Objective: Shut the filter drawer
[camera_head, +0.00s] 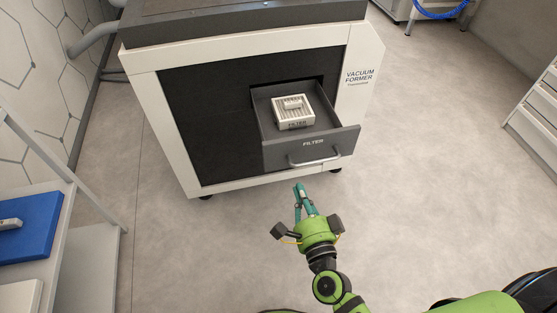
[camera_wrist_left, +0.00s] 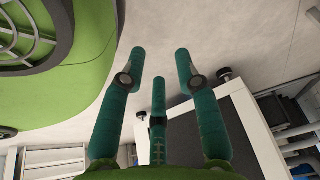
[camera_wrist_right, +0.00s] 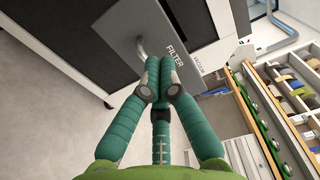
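The grey filter drawer (camera_head: 343,141) is pulled open from the dark front of the white vacuum former (camera_head: 160,110). Its front reads FILTER and carries a pale curved handle (camera_head: 315,161). A white ribbed filter block (camera_head: 294,113) sits inside the drawer. My right gripper (camera_head: 302,188) is in front of the drawer, just below the handle in the head view, with its fingers together and empty. In the right wrist view, the handle (camera_wrist_right: 141,48) is just beyond the fingertips (camera_wrist_right: 160,62); I cannot tell whether they touch. My left gripper (camera_wrist_left: 160,55) is open and empty, seen only in its wrist view.
A shelf with a blue tray (camera_head: 30,228) stands at the left. White drawers (camera_head: 535,115) stand at the right. The right wrist view shows a rack of bins (camera_wrist_right: 285,85). The grey floor (camera_head: 430,170) right of the machine is clear.

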